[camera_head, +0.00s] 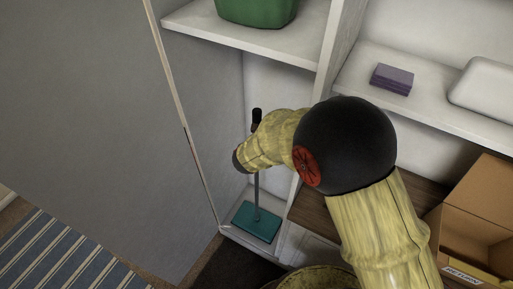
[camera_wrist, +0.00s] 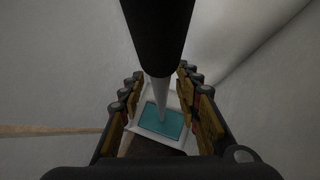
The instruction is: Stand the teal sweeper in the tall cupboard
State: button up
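The teal sweeper stands about upright inside the tall cupboard (camera_head: 283,92), its flat teal head (camera_head: 258,222) on the white cupboard floor. Its thin pole rises to a black grip (camera_head: 257,116), partly hidden behind my arm in the head view. In the wrist view, the black grip (camera_wrist: 157,30) is close to the camera, and the pole leads down to the teal head (camera_wrist: 163,120). My gripper (camera_wrist: 160,76) is open, its fingers on either side of the pole with gaps visible. The head view does not show the fingers clearly.
A green bin (camera_head: 256,10) sits on the shelf above. The open grey door (camera_head: 110,110) is on the left, by a striped rug (camera_head: 60,255). On the right are a purple block (camera_head: 392,78), a white container (camera_head: 485,88) and an open cardboard box (camera_head: 480,225).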

jog(key=shift+r, duration=0.1)
jog(key=p+v, duration=0.4)
jog(key=v, duration=0.8)
jog(key=shift+r, duration=0.6)
notch_tip(320, 180, up, 17)
jog(key=s+a+n+y, duration=0.25)
jog(key=n+y, duration=0.35)
jog(key=n, duration=1.2)
jog(key=s+d+r+n+g+h, duration=0.1)
jog(key=s+d+r+n+h, duration=0.1)
jog(key=s+d+n, duration=0.7)
jog(key=s+d+r+n+g+h, duration=0.1)
jog(key=s+d+n+g+h, duration=0.1)
jog(key=s+d+n, duration=0.7)
jog(key=s+n, duration=0.2)
jog(key=shift+s+d+r, duration=0.15)
jog(key=shift+s+r, duration=0.2)
jog(key=shift+r, duration=0.05)
